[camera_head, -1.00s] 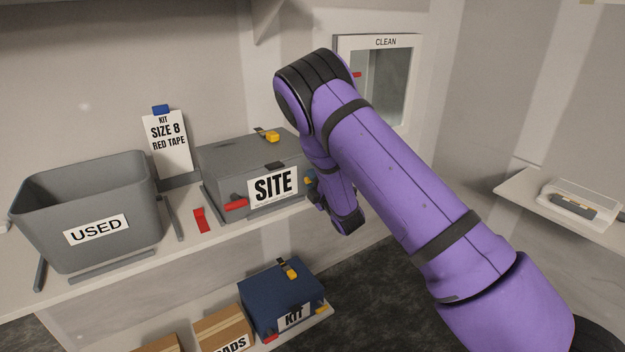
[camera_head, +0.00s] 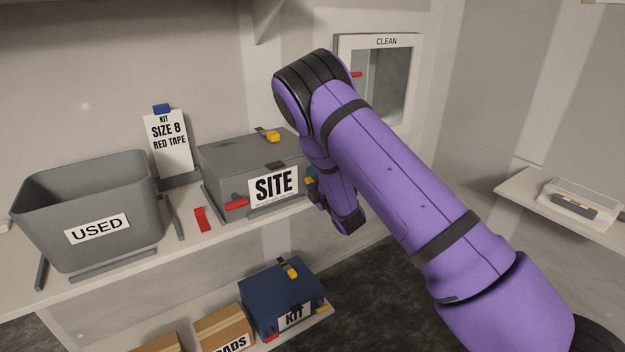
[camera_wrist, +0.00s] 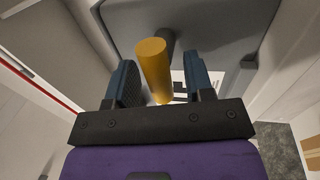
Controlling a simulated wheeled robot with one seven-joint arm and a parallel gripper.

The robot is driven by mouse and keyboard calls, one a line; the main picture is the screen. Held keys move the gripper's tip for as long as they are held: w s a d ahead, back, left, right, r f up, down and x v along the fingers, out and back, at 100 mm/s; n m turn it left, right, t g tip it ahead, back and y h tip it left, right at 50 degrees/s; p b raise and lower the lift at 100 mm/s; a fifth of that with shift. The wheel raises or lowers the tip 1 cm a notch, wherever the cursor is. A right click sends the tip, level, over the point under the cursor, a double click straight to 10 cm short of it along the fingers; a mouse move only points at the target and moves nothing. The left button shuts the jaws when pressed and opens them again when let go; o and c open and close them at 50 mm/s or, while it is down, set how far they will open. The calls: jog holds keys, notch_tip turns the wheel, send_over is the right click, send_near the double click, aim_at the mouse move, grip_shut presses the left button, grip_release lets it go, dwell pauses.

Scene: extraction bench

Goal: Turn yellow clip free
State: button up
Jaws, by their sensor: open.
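The grey case labelled SITE (camera_head: 228,160) stands on the shelf. A yellow clip (camera_head: 309,181) shows at the right of its front, mostly hidden behind my arm. In the wrist view the yellow clip (camera_wrist: 155,70) is a thick yellow cylinder sticking out from the grey case (camera_wrist: 210,25). My gripper (camera_wrist: 161,82) is open, with one finger on each side of the clip. Gaps show between the fingers and the clip.
A red clip (camera_head: 237,203) is at the case's front left, and a yellow-ended latch (camera_head: 272,136) is on its lid. The USED bin (camera_head: 140,215) and a loose red piece (camera_head: 202,219) are left of it. A blue KIT case (camera_head: 262,292) stands below.

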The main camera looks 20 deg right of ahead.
jog(key=v, duration=1)
jog(key=shift+s, duration=0.35)
jog(key=shift+d+f, duration=0.1)
jog(key=shift+d, duration=0.05)
jog(key=d+r+m+g+h, duration=0.2)
jog(key=r+m+h, duration=0.1)
jog(key=r+m, duration=0.4)
jog(key=d+r+m+g+h, duration=0.25)
jog(key=r+m, duration=0.25)
jog(key=r, duration=0.3)
jog(key=s+d+r+m+g, duration=0.1)
jog(key=s+r+m+g, duration=0.15)
jog(key=s+r, duration=0.3)
jog(key=s+r+m+g, duration=0.2)
jog(key=s+r, duration=0.1)
jog(key=s, duration=0.8)
jog(key=s+r+m+g, duration=0.2)
jog(key=s+r+m, duration=0.1)
jog(key=s, duration=0.7)
jog(key=s+r+m+g, duration=0.2)
jog(key=s+r+g, duration=0.1)
jog(key=s, duration=0.8)
jog(key=shift+s+a+r+h, duration=0.25)
jog(key=shift+s+r+h, duration=0.1)
jog(key=shift+r, duration=0.3)
jog(key=shift+w, duration=0.1)
